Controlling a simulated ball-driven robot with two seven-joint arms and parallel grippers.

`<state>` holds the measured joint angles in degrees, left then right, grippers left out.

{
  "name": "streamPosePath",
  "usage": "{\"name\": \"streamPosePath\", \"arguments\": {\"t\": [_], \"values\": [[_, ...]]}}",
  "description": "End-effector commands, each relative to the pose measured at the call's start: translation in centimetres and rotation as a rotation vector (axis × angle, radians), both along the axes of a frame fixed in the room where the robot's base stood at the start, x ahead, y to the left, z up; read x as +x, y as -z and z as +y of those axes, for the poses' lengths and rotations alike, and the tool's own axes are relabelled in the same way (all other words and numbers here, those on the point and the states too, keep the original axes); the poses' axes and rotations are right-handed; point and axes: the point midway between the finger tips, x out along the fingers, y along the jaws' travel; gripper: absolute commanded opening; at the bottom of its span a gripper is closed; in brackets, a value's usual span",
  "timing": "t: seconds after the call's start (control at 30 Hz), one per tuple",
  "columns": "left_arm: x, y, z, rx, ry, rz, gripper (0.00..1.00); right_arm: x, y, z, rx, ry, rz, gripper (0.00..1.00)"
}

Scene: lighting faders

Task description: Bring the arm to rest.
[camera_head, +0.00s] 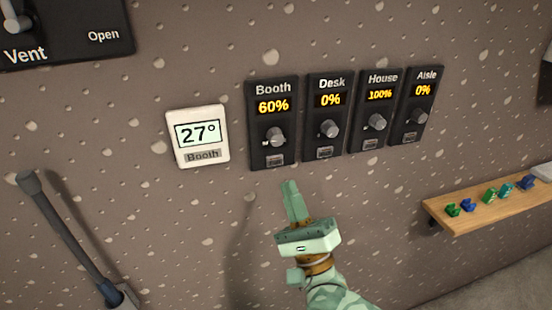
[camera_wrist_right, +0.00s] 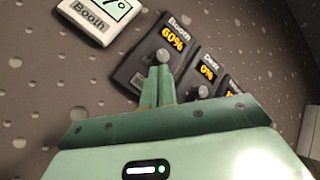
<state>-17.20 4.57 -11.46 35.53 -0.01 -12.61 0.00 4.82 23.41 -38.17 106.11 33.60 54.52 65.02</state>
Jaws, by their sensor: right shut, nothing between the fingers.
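My right gripper (camera_head: 290,188) is shut and empty in the head view, pointing up just below the Booth fader panel (camera_head: 261,150). In the right wrist view its fingers (camera_wrist_right: 157,82) are pressed together in front of the Booth panel (camera_wrist_right: 148,50), overlapping its lower part; I cannot tell the exact gap to it. The Booth panel reads 60%. The Desk panel (camera_head: 313,141) reads 0%, the House panel (camera_head: 366,138) 100% and the Aisle panel (camera_head: 412,135) 0%. Each panel has a grey knob. My left gripper is not in view.
A white thermostat (camera_head: 223,139) labelled Booth reads 27°. A Vent panel (camera_head: 100,15) is at the upper left. A dark lever (camera_head: 62,230) stands at the lower left. A wooden shelf (camera_head: 480,217) with small green and blue items is at the right. The wall between lever and arm is clear.

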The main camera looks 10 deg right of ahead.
Motion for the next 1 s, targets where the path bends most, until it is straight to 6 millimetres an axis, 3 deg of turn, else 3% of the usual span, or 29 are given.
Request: {"name": "streamPosePath", "arguments": {"t": [0.33,0.4,0.47,0.57,0.73,0.87,1.0], "values": [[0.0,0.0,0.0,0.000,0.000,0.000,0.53,-0.1,0.1,0.0,-0.018,0.016,-0.003,0.00],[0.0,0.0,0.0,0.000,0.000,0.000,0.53,0.0,0.4,0.8,-0.122,0.063,-0.008,0.00],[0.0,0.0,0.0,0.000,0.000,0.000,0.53,0.7,2.6,2.1,-0.348,0.143,-0.003,0.00],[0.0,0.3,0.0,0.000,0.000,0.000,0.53,3.3,9.9,2.4,-0.796,0.298,0.032,0.00],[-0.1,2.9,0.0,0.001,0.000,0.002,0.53,4.7,26.0,-0.1,-1.418,0.400,0.135,0.00],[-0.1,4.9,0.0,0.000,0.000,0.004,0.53,2.9,37.6,-3.2,-1.796,0.358,0.215,0.00],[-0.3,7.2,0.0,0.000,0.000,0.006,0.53,-1.8,49.3,-6.7,-2.135,0.215,0.295,0.00]]}}
